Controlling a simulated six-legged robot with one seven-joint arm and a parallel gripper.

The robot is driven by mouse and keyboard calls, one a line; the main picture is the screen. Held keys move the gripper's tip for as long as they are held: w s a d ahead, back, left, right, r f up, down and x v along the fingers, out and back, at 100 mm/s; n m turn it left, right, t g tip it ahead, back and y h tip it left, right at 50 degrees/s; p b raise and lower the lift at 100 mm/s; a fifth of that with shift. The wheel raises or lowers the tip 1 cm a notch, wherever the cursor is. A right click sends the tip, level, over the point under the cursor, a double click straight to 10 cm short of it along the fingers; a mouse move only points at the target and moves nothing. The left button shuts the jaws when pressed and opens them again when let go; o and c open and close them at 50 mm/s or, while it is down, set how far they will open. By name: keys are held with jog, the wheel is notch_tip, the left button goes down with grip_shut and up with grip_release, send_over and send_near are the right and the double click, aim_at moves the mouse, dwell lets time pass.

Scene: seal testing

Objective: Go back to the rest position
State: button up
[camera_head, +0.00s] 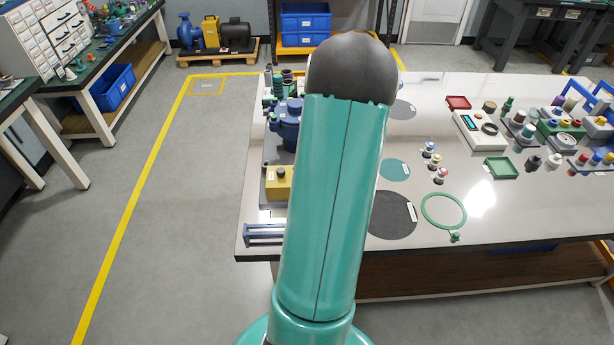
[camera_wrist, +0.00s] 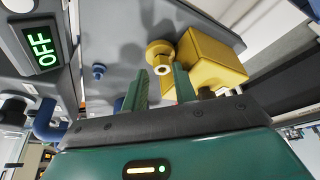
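My gripper (camera_wrist: 162,80) shows in the wrist view with its two green fingers apart and nothing visible held between them. A brass-coloured round fitting (camera_wrist: 160,56) and a yellow block (camera_wrist: 210,62) lie just beyond the fingertips; I cannot tell whether the fingers touch them. A display reading OFF (camera_wrist: 42,48) is at the upper left of that view. In the head view my teal arm rises through the middle and hides the gripper. The yellow block (camera_head: 278,183) also shows there, left of my arm, by a blue test device (camera_head: 288,122).
The grey-topped workbench (camera_head: 335,255) carries a green ring (camera_head: 443,211), dark round discs (camera_head: 392,215) and several small parts at right. A blue rail-like piece (camera_head: 264,234) lies near its front left corner. Open floor (camera_head: 170,250) with a yellow line lies to the left.

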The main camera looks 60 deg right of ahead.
notch_tip(320, 180, up, 8)
jog(key=shift+w, duration=0.3)
dwell(0.3)
